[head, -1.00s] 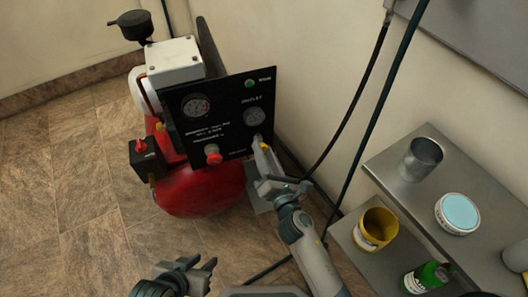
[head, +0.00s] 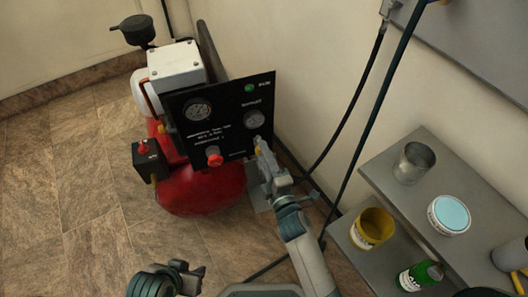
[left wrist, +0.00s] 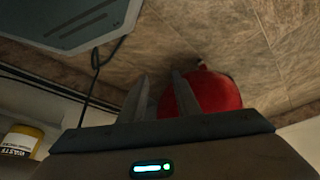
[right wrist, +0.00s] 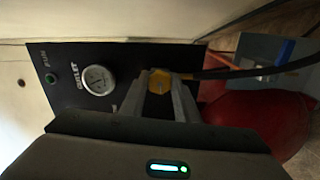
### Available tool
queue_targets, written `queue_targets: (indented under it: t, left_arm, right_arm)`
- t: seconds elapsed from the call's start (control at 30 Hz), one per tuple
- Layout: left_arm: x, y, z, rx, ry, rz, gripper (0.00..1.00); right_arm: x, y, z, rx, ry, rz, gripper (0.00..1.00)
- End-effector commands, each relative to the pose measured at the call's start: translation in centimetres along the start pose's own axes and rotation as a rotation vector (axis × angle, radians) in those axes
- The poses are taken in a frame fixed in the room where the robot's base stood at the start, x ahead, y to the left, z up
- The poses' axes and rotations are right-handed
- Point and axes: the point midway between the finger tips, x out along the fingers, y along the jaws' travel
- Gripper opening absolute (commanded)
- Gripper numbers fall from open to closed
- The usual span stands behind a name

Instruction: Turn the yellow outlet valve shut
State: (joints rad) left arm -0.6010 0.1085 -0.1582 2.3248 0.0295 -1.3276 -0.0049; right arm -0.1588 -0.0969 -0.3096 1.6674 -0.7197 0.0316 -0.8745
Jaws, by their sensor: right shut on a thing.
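The yellow outlet valve (right wrist: 160,82) is on the black panel (right wrist: 65,75), beside the gauge marked outlet (right wrist: 98,79). My right gripper (right wrist: 164,90) is shut on it, with one finger on each side. In the head view, only a bit of yellow (head: 258,151) shows beside my right gripper (head: 261,143), at the panel's lower right edge. My left gripper (head: 200,272) is low in the head view, away from the panel. In the left wrist view its fingers (left wrist: 160,92) stand apart with nothing between them.
The red compressor tank (head: 205,190) is below the panel, which also carries a red knob (head: 214,157). A dark hose (right wrist: 255,72) runs right from the valve. Floor at left is clear.

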Motion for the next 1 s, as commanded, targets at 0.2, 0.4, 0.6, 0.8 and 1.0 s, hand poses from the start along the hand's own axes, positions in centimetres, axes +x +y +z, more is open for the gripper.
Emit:
queue_targets:
  t: [0.2, 0.4, 0.6, 0.8, 1.0]
  left_arm:
    - [-0.9, -1.2, 0.4, -0.007, -0.067, -0.029, 0.30]
    - [-1.6, -2.2, 1.5, -0.014, -0.139, -0.054, 0.30]
    - [1.9, -2.2, 2.0, -0.011, -0.142, -0.048, 0.30]
    - [4.8, -2.3, 2.8, -0.010, -0.145, -0.045, 0.30]
    - [7.4, -2.4, 3.9, -0.010, -0.149, -0.043, 0.30]
  right_arm:
    - [0.0, 0.1, 0.0, 0.206, -0.002, -0.002, 0.06]
    - [0.0, 0.1, 0.0, 0.395, -0.002, -0.002, 0.06]
    - [0.0, 0.1, 0.0, 0.584, -0.002, -0.002, 0.06]
    - [0.0, 0.0, 0.0, 0.774, -0.002, -0.002, 0.06]
    - [0.0, -0.1, -0.1, 0.965, -0.003, -0.003, 0.06]
